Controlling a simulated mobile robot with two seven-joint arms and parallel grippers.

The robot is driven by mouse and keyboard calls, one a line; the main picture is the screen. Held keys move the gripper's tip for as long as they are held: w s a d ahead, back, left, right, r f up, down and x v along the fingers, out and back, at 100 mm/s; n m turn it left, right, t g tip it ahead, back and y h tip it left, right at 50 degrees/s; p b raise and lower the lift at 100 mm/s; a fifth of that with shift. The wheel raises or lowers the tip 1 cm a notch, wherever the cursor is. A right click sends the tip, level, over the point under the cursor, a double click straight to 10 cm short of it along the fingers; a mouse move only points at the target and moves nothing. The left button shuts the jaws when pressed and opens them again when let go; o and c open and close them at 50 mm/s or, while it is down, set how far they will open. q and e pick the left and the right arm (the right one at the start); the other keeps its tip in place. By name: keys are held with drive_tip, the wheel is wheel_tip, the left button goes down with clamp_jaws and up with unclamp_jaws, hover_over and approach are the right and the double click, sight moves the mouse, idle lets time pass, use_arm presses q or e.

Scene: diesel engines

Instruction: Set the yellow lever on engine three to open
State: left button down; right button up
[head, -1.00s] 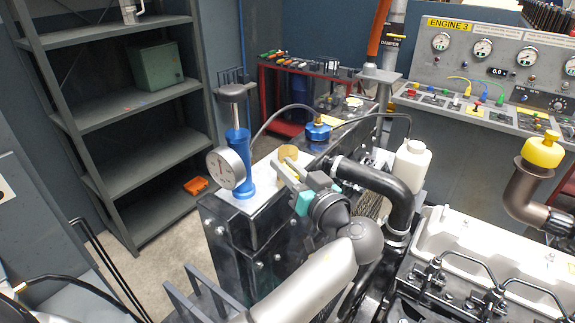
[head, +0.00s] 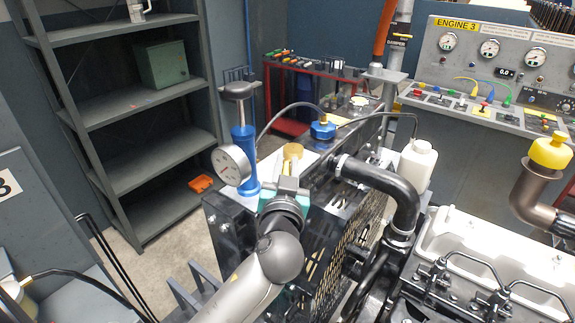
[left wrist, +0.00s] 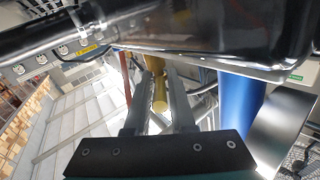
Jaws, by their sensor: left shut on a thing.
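The yellow lever (head: 293,151) stands at the top of the black engine-side unit, just right of the blue hand pump with the round gauge. Its rounded yellow-tan end shows above my left gripper (head: 289,181), which hides its lower part. In the left wrist view the lever is a yellow cylinder (left wrist: 160,96) between the two grey fingers of my left gripper (left wrist: 160,80), and the gripper is shut on it. My right gripper is not in view.
The blue pump (head: 243,155) and its gauge (head: 231,164) stand close at the left. A blue cap (head: 322,130), black pipe (head: 390,180) and white bottle (head: 417,165) are at the right. The ENGINE 3 panel (head: 480,60) is behind; grey shelves (head: 130,110) stand at left.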

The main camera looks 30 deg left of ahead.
use_arm(q)
drive_tip(key=shift+a+r, duration=0.1)
drive_tip(key=shift+r, duration=0.05)
drive_tip(key=c, duration=0.8)
unclamp_jaws()
drive_tip(key=shift+c, duration=0.2)
drive_tip(key=shift+f, duration=0.2)
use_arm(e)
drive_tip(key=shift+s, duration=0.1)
